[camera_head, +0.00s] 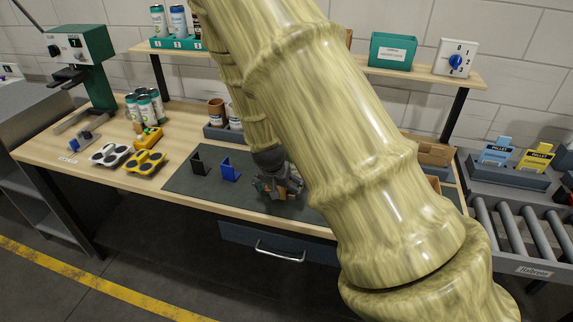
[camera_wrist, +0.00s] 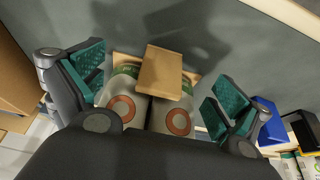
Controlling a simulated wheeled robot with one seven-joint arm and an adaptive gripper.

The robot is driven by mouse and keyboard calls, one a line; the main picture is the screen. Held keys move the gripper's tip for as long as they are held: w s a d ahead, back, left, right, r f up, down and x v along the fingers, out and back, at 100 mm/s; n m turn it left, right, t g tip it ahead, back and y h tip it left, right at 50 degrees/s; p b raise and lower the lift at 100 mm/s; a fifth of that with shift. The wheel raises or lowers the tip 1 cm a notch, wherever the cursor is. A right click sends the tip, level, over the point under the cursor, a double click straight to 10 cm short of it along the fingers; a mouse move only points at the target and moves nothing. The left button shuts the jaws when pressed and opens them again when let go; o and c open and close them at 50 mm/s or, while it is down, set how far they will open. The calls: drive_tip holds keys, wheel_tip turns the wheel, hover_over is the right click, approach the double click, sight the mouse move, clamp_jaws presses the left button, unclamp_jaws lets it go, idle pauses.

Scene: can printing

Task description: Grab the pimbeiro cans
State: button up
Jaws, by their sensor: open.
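Two pale cans, the left one (camera_wrist: 122,106) and the right one (camera_wrist: 179,122), show in the wrist view. They have green bands and reddish-brown round marks on their near ends, and stand side by side. A tan cardboard piece (camera_wrist: 161,72) covers part of both. I cannot read a brand name on them. My gripper (camera_wrist: 153,84) is open, with teal finger pads on either side of the pair and gaps between. In the head view my gripper (camera_head: 279,184) is low over the dark mat, and my arm hides much around it.
On the bench (camera_head: 58,153) stand a cluster of cans (camera_head: 145,105), yellow and white trays (camera_head: 145,162), a blue bracket (camera_head: 230,170) and a black bracket (camera_head: 200,163). Shelf cans (camera_head: 179,22) stand behind. A roller conveyor (camera_head: 510,225) is at right.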

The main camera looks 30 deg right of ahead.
drive_tip(key=shift+c, duration=0.4)
drive_tip(key=c, duration=1.8)
drive_tip(key=shift+c, duration=0.2)
drive_tip(key=shift+r, duration=0.1)
